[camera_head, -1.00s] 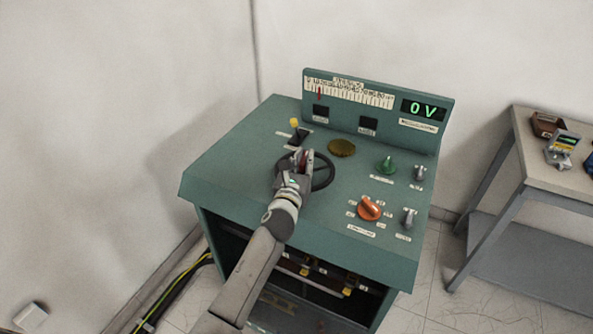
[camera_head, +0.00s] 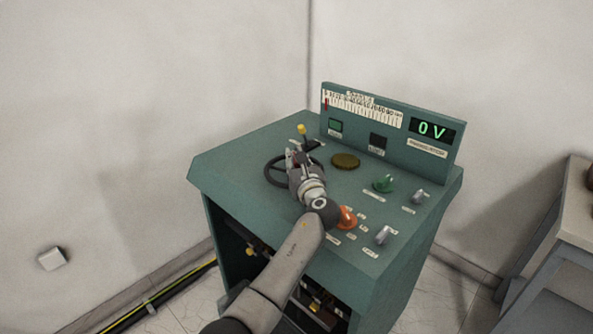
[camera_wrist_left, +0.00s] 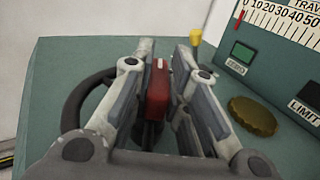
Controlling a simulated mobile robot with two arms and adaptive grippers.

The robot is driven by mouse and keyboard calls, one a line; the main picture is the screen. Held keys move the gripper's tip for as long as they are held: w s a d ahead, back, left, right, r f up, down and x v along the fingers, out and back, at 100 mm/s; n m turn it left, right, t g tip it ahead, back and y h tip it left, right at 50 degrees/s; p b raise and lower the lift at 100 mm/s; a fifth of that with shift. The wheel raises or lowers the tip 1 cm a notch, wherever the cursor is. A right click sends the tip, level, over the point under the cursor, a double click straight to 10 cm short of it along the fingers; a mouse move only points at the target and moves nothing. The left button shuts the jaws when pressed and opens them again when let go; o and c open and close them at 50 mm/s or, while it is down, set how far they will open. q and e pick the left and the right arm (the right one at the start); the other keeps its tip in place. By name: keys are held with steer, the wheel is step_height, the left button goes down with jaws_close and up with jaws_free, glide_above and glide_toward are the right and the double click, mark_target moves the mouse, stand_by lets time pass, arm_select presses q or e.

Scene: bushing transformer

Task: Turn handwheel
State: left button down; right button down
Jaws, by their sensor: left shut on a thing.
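The black handwheel (camera_head: 275,173) sits on the sloped top of the green console (camera_head: 235,165), left of centre. In the left wrist view its dark rim (camera_wrist_left: 73,110) shows left of the fingers. My left gripper (camera_head: 297,152) is at the wheel's right side. In the wrist view a red handle part (camera_wrist_left: 157,88) of the wheel stands between the two fingers, which are shut on it. The gripper hides part of the wheel. The console's scale has its red pointer (camera_head: 326,104) at the left end, by 0. My right gripper is not in view.
A yellow-tipped lever (camera_head: 302,130) stands just behind the gripper. A brass disc (camera_head: 345,161), green knob (camera_head: 383,184) and orange knob (camera_head: 346,217) lie to the right. A table (camera_head: 575,200) stands far right.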

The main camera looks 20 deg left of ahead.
arm_select(q)
steer(key=shift+n+g+y+b, duration=0.4)
steer(key=shift+n+y+b, duration=0.1)
steer(key=shift+y, duration=0.1)
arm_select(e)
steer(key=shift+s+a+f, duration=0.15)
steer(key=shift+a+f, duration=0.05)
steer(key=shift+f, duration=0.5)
arm_select(q)
steer(key=c, duration=1.4)
jaws_free()
steer(key=v, duration=0.7)
steer(key=shift+s+d, duration=0.1)
steer(key=shift+d, duration=0.2)
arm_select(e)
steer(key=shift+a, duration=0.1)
arm_select(q)
steer(key=shift+f, duration=0.1)
